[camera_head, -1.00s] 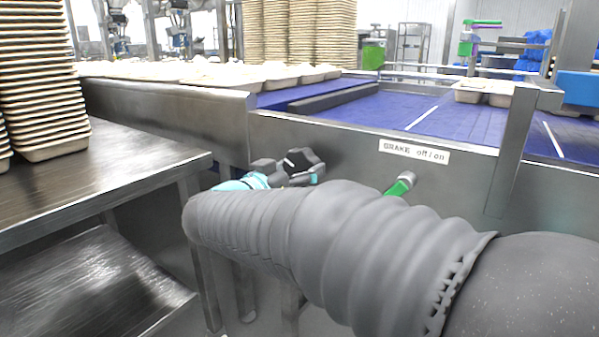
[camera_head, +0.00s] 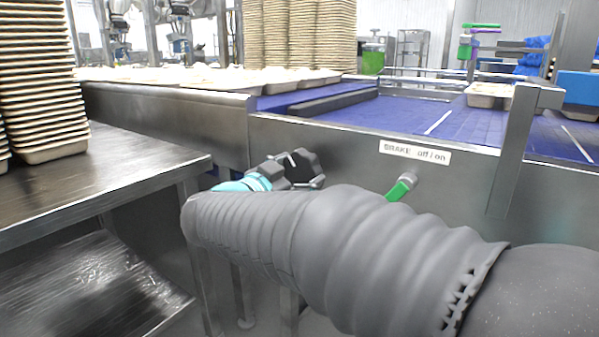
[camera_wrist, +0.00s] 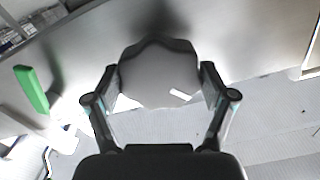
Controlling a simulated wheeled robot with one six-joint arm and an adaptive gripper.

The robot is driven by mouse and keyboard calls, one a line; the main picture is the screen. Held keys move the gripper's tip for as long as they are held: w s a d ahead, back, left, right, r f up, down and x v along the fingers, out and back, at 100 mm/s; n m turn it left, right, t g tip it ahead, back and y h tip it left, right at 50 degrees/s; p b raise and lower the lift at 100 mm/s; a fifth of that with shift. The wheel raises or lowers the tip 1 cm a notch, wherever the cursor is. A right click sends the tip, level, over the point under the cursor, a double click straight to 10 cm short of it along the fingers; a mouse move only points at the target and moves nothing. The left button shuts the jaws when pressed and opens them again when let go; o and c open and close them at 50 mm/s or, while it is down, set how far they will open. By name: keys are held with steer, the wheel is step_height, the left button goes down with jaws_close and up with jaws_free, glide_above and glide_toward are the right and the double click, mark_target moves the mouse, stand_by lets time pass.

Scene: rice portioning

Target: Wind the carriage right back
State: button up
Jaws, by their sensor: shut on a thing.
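A dark lobed hand knob (camera_head: 303,170) with a white mark sits on the front of the steel panel. The knob also shows in the wrist view (camera_wrist: 160,75), between my gripper's fingers (camera_wrist: 157,92). My gripper (camera_head: 283,171) is shut on the knob's rim, partly hidden in the head view behind my own arm. A green brake lever (camera_head: 402,187) is on the panel right of the knob, under a "BRAKE off/on" label (camera_head: 414,152). A thin metal frame (camera_head: 418,97) spans the far part of the blue bed; I cannot tell whether it is the carriage.
A steel table (camera_head: 120,170) with tall tray stacks (camera_head: 42,85) stands at the left. Filled trays line the back-left ledge (camera_head: 170,92). Trays (camera_head: 488,92) sit on the blue bed (camera_head: 450,118). A steel post (camera_head: 512,150) rises at right.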

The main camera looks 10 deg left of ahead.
steer(key=shift+m, duration=0.6)
steer(key=m, duration=0.2)
steer(key=shift+m, duration=0.4)
steer(key=shift+m, duration=1.8)
steer(key=o, duration=0.9)
